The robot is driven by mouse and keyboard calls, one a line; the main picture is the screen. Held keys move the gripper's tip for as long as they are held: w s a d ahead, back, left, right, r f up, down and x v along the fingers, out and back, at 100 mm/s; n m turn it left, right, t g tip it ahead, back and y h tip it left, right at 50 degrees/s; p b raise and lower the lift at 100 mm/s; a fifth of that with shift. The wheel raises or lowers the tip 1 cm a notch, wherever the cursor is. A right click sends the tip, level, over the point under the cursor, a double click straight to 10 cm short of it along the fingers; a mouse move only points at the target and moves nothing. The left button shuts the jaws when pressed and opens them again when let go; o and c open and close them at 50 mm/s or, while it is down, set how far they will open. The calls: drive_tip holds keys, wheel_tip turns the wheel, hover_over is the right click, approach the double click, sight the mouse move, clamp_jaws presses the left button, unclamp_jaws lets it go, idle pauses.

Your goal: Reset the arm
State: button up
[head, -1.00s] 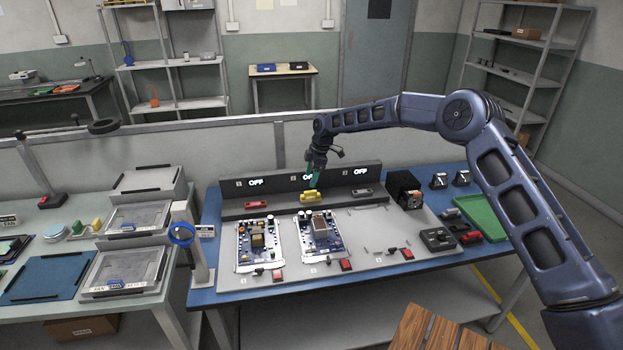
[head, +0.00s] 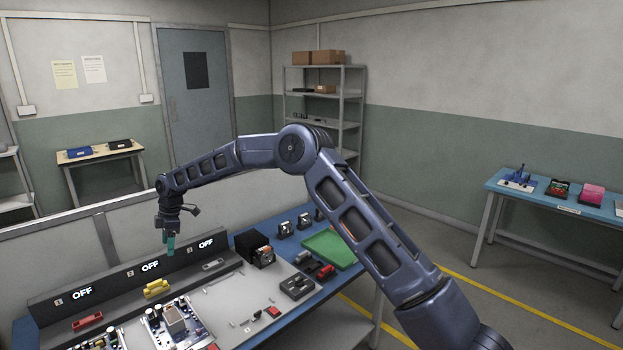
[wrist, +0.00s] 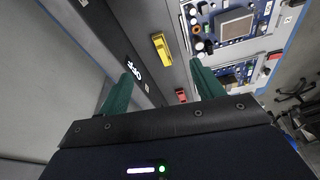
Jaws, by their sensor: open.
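My gripper (head: 171,244) hangs at the end of my arm, pointing down above the dark console behind the test board. In the wrist view my gripper (wrist: 160,88) shows two green fingers spread wide apart with nothing between them. The yellow block (head: 156,288) sits on the console ledge below the gripper, apart from it; it also shows in the wrist view (wrist: 161,49). A red block (head: 88,321) and a grey block (head: 214,264) sit on the same ledge. Three displays on the console read OFF.
A circuit board (head: 178,325) lies on the grey panel, with another cut off at the lower edge. A black box (head: 255,248) and a green tray (head: 330,247) stand to the right on the blue table. A second blue table (head: 560,205) stands far right. Floor between is clear.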

drive_tip(key=w+d+r+m+t, duration=0.1)
drive_tip(key=w+d+r+m, duration=0.15)
drive_tip(key=d+r, duration=0.7)
drive_tip(key=w+d+r+m+t, duration=0.1)
drive_tip(key=w+d+r+m, duration=0.3)
drive_tip(key=d, duration=1)
drive_tip(key=w+d+r+m+t, duration=0.1)
drive_tip(key=d+r+m, duration=0.1)
drive_tip(key=d+r, duration=0.75)
drive_tip(key=s+d+r+m+t+h, duration=0.1)
drive_tip(key=s+d+r+m, duration=0.15)
drive_tip(key=d, duration=0.95)
drive_tip(key=s+d+r+m+t, duration=0.15)
drive_tip(key=s+d+m, duration=0.25)
drive_tip(key=d, duration=0.8)
drive_tip(key=s+d+f+m, duration=0.1)
drive_tip(key=s+d+m, duration=0.2)
drive_tip(key=s+d, duration=0.4)
drive_tip(key=s+d+f+m, duration=0.2)
drive_tip(key=s+d+m, duration=0.2)
drive_tip(key=s+d, duration=0.3)
drive_tip(key=s+d+f+m+h, duration=0.1)
drive_tip(key=s+d+f+m, duration=0.1)
drive_tip(key=s+d, duration=0.6)
drive_tip(key=shift+s+f+m, duration=0.25)
drive_tip(key=shift+s+m, duration=0.05)
drive_tip(key=shift+m, duration=0.4)
drive_tip(key=shift+t, duration=0.25)
